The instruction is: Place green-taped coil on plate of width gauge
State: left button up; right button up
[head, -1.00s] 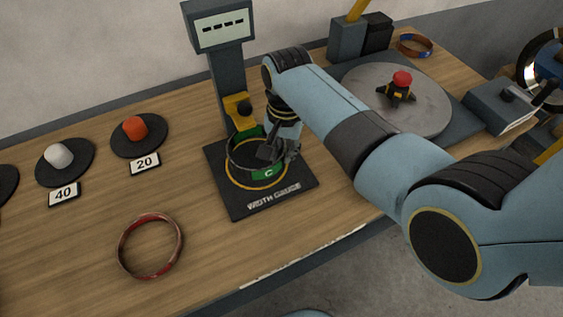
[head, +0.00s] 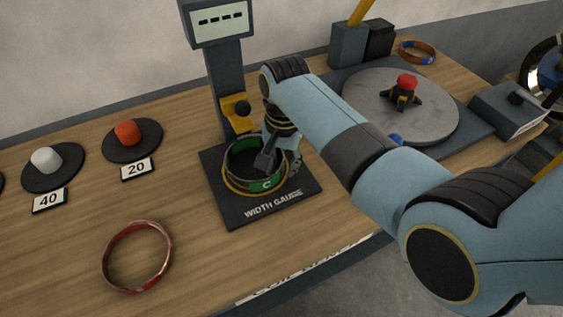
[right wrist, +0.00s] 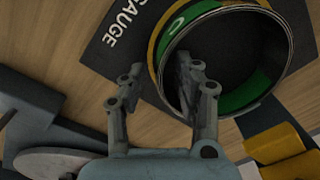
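The green-taped coil (head: 266,184), a dark ring with green tape marked C, sits on the plate (head: 218,205) of the width gauge (head: 224,70), inside the plate's yellow ring. It looks level. My right gripper (head: 282,160) is at the coil's right side. In the right wrist view its fingers (right wrist: 160,72) are spread apart, one inside the coil (right wrist: 238,100) and one outside, with the coil wall between them and gaps showing. My left gripper is not in view.
A red-taped coil (head: 137,224) lies at the front left. Weights on dark discs stand by labels 20 (head: 136,169) and 40 (head: 48,201). A grey turntable (head: 435,117) with a red knob is at the right. A yellow jaw (head: 236,113) stands behind the coil.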

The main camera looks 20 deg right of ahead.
notch_tip(320, 180, up, 12)
jog(key=p, duration=0.1)
jog(key=shift+d, duration=0.15)
dwell(0.4)
jog(key=shift+s, duration=0.15)
